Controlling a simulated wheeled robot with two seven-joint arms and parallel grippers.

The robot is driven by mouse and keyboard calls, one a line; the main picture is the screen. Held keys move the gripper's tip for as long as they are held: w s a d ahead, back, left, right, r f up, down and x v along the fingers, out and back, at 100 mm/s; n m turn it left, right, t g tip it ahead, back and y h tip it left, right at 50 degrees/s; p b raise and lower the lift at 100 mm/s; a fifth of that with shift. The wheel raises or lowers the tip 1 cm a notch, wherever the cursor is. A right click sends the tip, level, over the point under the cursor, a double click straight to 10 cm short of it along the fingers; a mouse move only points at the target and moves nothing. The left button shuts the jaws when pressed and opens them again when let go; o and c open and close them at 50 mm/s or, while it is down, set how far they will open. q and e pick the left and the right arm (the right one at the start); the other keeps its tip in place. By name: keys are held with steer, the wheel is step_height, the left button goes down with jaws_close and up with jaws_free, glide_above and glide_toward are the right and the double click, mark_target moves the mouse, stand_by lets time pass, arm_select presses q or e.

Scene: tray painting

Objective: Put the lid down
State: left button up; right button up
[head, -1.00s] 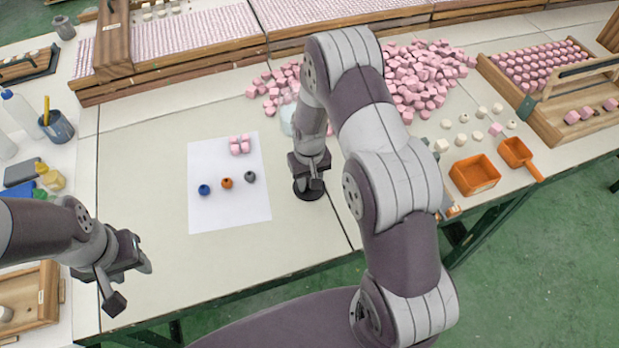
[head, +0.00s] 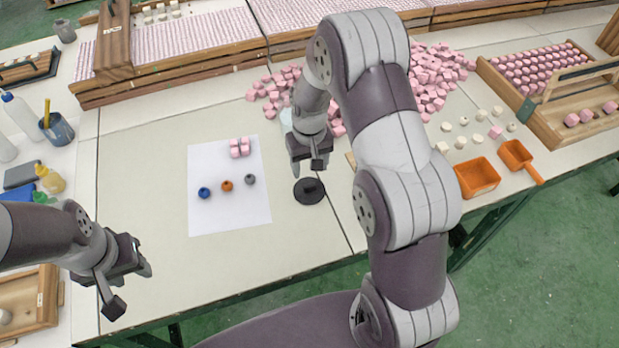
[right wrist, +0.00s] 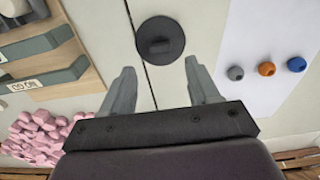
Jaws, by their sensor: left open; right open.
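The lid (head: 309,191) is a round black disc with a small raised knob. It lies flat on the table, just right of the white sheet. In the right wrist view the lid (right wrist: 160,41) lies beyond the fingertips, apart from them. My right gripper (head: 309,165) is open and empty, above and slightly behind the lid. Both its open fingers also show in the right wrist view (right wrist: 160,85). My left gripper (head: 130,284) is open and empty over the table's front left.
A white sheet (head: 230,215) holds blue, orange and grey beads and pink pieces. A heap of pink pieces (head: 430,80) lies behind my right arm. Orange trays (head: 477,178) stand at the right. The table's front left is clear.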

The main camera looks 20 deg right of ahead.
steer(key=s+a+r, duration=0.1)
steer(key=s+r, duration=0.4)
steer(key=s, duration=0.2)
steer(key=s+a+r+t+p, duration=0.1)
steer(key=s+a+r, duration=0.1)
steer(key=s+r, duration=0.3)
steer(key=shift+s+a+r+n, duration=0.25)
steer(key=shift+s+n, duration=0.15)
steer(key=shift+s, duration=1.35)
